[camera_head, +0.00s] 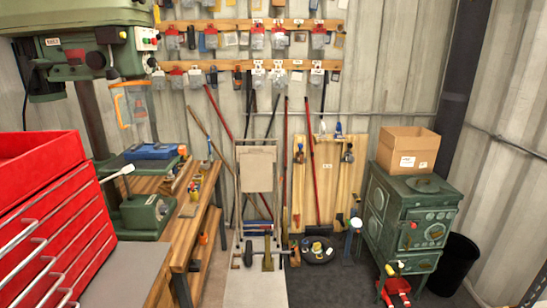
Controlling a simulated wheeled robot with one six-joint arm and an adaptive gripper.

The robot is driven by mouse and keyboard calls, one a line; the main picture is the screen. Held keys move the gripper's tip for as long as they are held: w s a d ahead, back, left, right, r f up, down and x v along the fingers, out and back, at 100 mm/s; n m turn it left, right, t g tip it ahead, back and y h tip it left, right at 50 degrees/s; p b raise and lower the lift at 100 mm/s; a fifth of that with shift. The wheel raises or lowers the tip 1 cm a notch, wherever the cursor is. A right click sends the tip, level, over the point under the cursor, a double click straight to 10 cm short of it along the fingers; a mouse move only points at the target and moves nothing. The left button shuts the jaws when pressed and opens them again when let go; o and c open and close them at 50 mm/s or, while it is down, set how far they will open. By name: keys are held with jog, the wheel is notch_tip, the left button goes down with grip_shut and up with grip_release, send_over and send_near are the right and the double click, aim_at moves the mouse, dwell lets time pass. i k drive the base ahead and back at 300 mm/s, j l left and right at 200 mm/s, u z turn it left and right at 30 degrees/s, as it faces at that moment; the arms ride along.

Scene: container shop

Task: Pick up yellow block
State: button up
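No yellow block can be made out for certain. A small yellow item (317,246) shows in a round dark tray on the floor at the centre, too small to tell its shape. Another small yellowish item (195,186) lies among tools on the wooden workbench at the left. My gripper is not in view, so its relation to these items does not show.
A red drawer cabinet (60,215) fills the lower left, beside a green drill press (85,50). The wooden workbench (205,222) stands left of centre. A green stove (410,215) carries a cardboard box (407,148) at the right. Dark floor before the stove is partly clear.

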aim_at(197, 177)
jog(key=i, duration=1.85)
jog(key=i+u, duration=0.15)
jog(key=i, duration=0.3)
jog(key=i+l+u, duration=0.15)
jog(key=i, duration=0.3)
jog(key=i+l+u, duration=0.1)
jog(key=i, duration=0.35)
jog(key=i+l+u, duration=0.15)
jog(key=i, duration=0.25)
jog(key=i+l+u, duration=0.45)
jog(key=i+l, duration=0.05)
jog(key=i, duration=0.15)
